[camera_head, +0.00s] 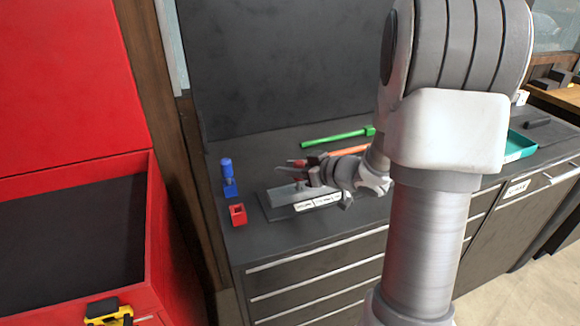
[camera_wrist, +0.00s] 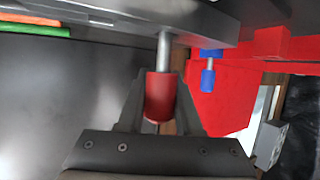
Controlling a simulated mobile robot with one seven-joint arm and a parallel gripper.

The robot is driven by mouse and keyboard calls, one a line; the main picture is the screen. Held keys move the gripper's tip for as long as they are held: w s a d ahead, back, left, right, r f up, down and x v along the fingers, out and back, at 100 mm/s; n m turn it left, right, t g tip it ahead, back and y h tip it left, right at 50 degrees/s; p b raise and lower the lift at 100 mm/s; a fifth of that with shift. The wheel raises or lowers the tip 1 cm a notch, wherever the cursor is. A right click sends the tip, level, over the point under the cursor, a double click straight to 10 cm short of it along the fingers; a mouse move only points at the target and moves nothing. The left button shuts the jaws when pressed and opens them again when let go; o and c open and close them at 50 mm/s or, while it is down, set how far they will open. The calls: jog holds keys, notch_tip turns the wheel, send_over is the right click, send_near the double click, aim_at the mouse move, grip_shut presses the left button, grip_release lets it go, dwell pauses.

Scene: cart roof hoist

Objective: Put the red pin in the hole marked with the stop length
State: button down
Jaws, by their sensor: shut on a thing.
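My gripper (camera_head: 303,170) is over the grey metal plate (camera_head: 283,194) on the bench, with its jaws closed. In the wrist view my gripper (camera_wrist: 160,110) is shut on the red handle of the red pin (camera_wrist: 160,92). The pin's bare metal shank runs from the handle to the grey plate (camera_wrist: 110,14). Its tip meets or passes behind the plate's edge, so I cannot tell whether it is in a hole. White labels (camera_head: 318,202) lie along the plate's front; their writing is too small to read. The holes are not clearly visible.
A blue pin-like part (camera_head: 228,178) and a red square block (camera_head: 238,214) stand left of the plate. A green rod (camera_head: 335,138) and an orange rod (camera_head: 350,150) lie behind it. A teal tray (camera_head: 520,146) is at right. A red cabinet (camera_head: 70,80) stands left.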

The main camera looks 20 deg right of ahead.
jog(key=c, duration=0.5)
grip_release()
jog(key=p+v, duration=0.3)
jog(key=v, duration=1.4)
jog(key=shift+s+d, duration=0.1)
jog(key=shift+s, duration=0.1)
